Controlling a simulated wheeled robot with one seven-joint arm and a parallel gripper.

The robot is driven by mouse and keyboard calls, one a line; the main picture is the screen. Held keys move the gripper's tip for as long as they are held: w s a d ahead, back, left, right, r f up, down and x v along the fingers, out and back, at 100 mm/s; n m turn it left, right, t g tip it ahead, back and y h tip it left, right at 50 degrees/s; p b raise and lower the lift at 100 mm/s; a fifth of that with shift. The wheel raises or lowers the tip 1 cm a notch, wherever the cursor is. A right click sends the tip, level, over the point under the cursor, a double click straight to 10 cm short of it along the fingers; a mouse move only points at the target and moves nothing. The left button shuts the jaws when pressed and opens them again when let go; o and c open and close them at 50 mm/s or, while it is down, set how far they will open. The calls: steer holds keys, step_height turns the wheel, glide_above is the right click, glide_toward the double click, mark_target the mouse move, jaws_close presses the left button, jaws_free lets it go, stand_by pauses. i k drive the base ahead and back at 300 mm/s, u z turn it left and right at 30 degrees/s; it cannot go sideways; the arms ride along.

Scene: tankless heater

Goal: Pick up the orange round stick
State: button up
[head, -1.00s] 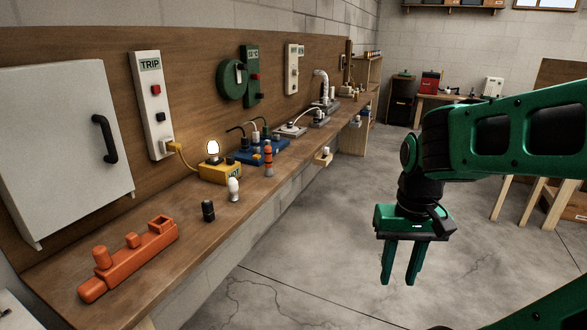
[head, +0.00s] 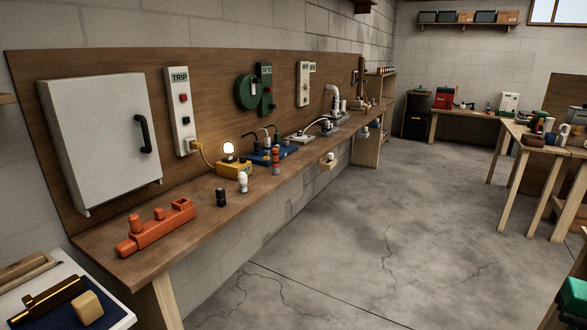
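On the wooden bench (head: 100,240) lies an orange block-like fixture (head: 160,228) with a round orange stick-like piece (head: 127,247) at its near left end and short upright pegs on top. A slim upright orange and dark cylinder (head: 276,161) stands farther along the bench, by a blue block. I cannot tell which of these is the orange round stick. My gripper is out of view.
A black peg (head: 221,197), a white bulb (head: 243,182) and a yellow box (head: 234,169) with a lit bulb stand on the bench. A grey cabinet (head: 95,140) hangs behind. A tray (head: 112,308) sits lower left. The concrete floor (head: 360,250) is mostly clear.

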mark_target(275, 171)
steer(key=i, duration=1.95)
steer(key=u, duration=1.3)
steer(key=i, duration=1.1)
steer(key=u, duration=0.2)
